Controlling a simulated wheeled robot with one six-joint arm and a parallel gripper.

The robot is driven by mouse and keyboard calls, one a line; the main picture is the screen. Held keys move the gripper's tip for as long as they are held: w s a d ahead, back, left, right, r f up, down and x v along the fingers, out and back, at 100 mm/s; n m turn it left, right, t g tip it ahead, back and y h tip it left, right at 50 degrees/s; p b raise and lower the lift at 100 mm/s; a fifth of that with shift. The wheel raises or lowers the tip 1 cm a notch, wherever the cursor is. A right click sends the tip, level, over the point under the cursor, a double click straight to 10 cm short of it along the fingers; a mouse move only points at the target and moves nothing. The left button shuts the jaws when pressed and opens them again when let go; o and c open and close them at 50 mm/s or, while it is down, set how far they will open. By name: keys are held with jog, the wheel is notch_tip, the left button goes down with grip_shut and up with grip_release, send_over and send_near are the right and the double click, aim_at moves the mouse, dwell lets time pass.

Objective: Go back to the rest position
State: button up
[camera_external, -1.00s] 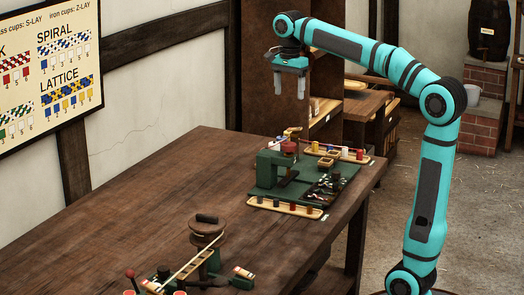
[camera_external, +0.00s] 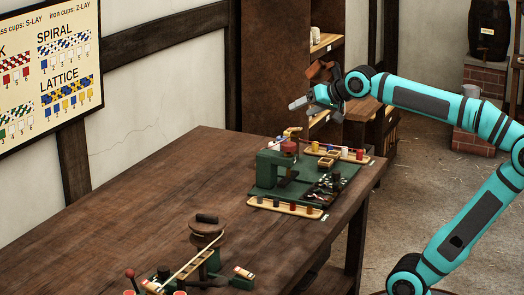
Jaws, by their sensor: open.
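My teal arm reaches in from the right edge of the external view. My gripper (camera_external: 296,103) is in the air above the far end of the long wooden table (camera_external: 150,195), in front of the brown shelf unit. Its grey fingers point left, roughly level. It is open and I see nothing between the fingers. Below it, apart from it, stands the green machine (camera_external: 268,172) with a red-brown round top.
Trays of coloured spools (camera_external: 285,207) lie at the machine's front and back. A second winding device (camera_external: 207,232) stands at the table's near end. A brick plinth (camera_external: 484,85) with a barrel (camera_external: 488,30) is at the back right. The table's left middle is clear.

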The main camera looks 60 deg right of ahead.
jog(key=s+a+f+n+t, duration=0.1)
jog(key=s+a+n+t, duration=0.2)
jog(key=s+n+t, duration=0.2)
jog(key=shift+s+f+n+t+y, duration=0.2)
jog(key=shift+s+n+t+y, duration=0.2)
jog(key=shift+s+n, duration=0.8)
jog(key=shift+s+m, duration=0.35)
jog(key=shift+m, duration=0.05)
